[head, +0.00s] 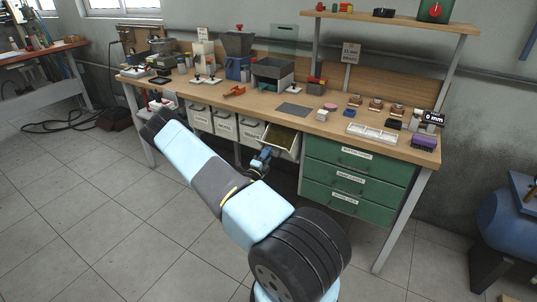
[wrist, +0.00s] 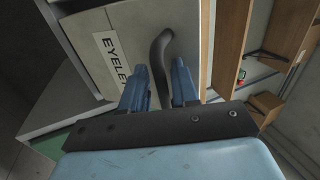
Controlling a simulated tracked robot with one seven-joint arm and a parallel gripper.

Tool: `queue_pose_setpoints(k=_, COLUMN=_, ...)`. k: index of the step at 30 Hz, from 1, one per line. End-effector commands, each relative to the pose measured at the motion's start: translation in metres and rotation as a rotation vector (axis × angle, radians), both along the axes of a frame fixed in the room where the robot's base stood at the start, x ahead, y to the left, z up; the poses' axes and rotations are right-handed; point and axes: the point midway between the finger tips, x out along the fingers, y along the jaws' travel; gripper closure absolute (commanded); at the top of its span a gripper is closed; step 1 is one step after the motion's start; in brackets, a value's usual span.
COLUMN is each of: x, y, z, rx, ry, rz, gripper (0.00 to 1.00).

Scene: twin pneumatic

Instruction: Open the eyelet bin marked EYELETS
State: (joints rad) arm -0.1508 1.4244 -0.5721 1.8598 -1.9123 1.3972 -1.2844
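The eyelet bin (head: 284,149) is the rightmost pale bin under the workbench, beside the green drawers. It is pulled out from the row, and its olive-brown inside shows from above. In the wrist view its pale front (wrist: 140,22) fills the upper left, with a label (wrist: 113,52) reading "EYELE", the rest hidden. A dark curved handle (wrist: 159,50) stands out from that front. My gripper (head: 265,153) is at the bin's front. In the wrist view its two blue fingers (wrist: 159,78) are on either side of the handle; I cannot tell whether they press on it.
Other pale bins (head: 224,125) stand shut in the row to the left. Green drawers (head: 357,175) are close on the right. The workbench top (head: 215,97) above carries trays, machines and small parts. The tiled floor (head: 90,200) in front is clear.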

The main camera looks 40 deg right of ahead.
Motion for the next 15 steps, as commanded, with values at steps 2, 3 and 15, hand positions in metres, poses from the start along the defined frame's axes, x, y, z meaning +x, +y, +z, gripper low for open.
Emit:
queue_pose_setpoints(k=2, x=0.001, y=0.0, z=0.0, rx=-0.001, ry=-0.001, rz=0.001, gripper=0.7)
queue_pose_setpoints(k=3, x=0.001, y=0.001, z=0.0, rx=-0.001, ry=-0.001, rz=0.001, gripper=0.7)
queue_pose_setpoints(k=15, x=-0.015, y=0.044, z=-0.016, rx=0.0, ry=0.004, rz=0.004, gripper=0.7)
